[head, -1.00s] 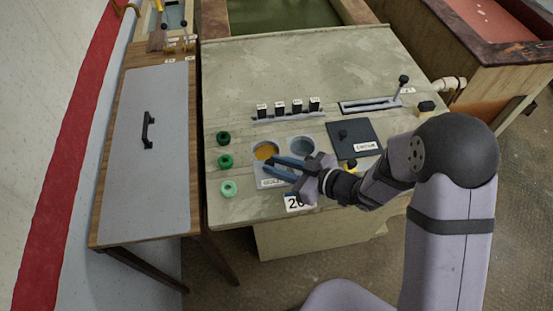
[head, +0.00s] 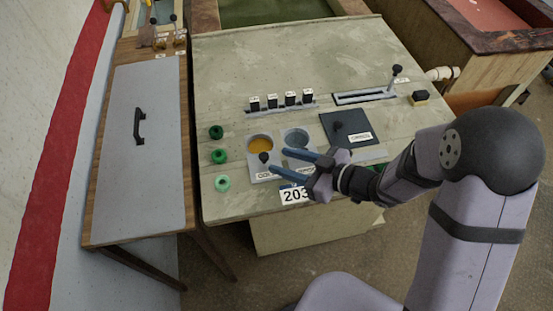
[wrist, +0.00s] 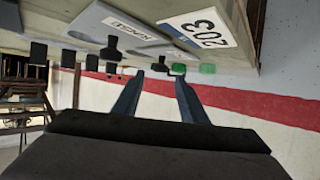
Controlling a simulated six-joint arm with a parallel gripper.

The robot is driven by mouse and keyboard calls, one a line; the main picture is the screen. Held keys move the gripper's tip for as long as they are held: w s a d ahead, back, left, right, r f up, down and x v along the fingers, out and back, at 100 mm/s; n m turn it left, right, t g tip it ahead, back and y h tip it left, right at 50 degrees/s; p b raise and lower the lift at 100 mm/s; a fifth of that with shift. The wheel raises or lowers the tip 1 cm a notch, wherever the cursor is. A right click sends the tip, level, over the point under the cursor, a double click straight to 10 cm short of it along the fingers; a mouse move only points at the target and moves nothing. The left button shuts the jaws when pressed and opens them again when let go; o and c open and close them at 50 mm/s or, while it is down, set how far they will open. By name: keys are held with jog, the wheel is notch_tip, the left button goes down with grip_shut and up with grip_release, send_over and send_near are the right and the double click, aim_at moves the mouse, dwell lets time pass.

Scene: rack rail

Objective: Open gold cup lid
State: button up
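The gold cup (head: 259,143) is a round well in the sloping panel, and its yellow inside shows uncovered in the head view. A black knob (head: 264,157) stands at its near edge, on the grey plate labelled GOLD (head: 263,174) in front of it. My gripper (head: 279,161) is open and empty, just right of and nearer than the knob, apart from it. In the wrist view my gripper's two blue fingers (wrist: 160,78) are spread, and a black knob (wrist: 160,63) shows beyond their gap.
A grey cup (head: 296,139) lies right of the gold one, its near side partly hidden by my gripper. A dark lid (head: 348,135) with a knob lies farther right. Green knobs (head: 219,156) stand left; black switches (head: 290,98) stand behind. A 203 plate (head: 295,195) is below.

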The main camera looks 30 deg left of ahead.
jog(key=shift+v, duration=1.3)
